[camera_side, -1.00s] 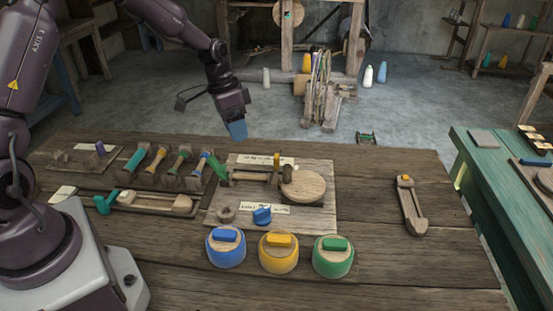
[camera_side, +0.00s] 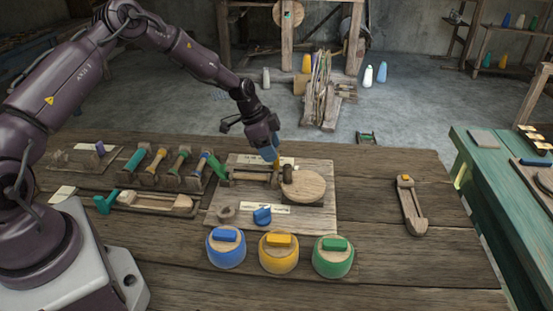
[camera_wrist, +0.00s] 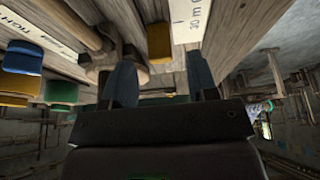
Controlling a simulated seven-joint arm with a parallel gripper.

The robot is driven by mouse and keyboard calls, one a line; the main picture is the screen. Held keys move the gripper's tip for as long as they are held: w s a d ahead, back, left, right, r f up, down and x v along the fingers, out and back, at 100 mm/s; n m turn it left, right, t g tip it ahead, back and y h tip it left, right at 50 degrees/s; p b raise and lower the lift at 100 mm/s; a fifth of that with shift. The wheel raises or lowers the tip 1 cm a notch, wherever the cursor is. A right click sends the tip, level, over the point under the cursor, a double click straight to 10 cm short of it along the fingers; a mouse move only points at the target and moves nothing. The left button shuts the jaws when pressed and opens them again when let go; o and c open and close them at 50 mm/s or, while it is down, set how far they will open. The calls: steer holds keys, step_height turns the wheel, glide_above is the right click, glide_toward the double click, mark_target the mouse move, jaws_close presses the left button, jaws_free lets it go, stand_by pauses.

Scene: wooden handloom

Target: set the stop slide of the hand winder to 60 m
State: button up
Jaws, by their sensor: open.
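The hand winder is a wooden board (camera_side: 305,216) on the bench with a round wooden disc (camera_side: 303,186) and a shaft. Its stop slide is a small yellow block (camera_wrist: 158,42) beside a white scale plate (camera_wrist: 190,18). The plate reads "30 m" near the slide; other marks are cut off. My gripper (camera_side: 271,156) hangs over the back of the board, pointing down close to the slide. In the wrist view my gripper (camera_wrist: 162,82) is open, with the slide ahead between the blue fingers and apparently not gripped. In the side view the fingers partly hide slide and scale.
A rack of bobbins (camera_side: 160,178) is on the left. The bench right of the disc is clear up to a wooden shuttle (camera_side: 411,210).

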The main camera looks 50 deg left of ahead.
mark_target(277, 162)
steer(key=shift+x, duration=2.05)
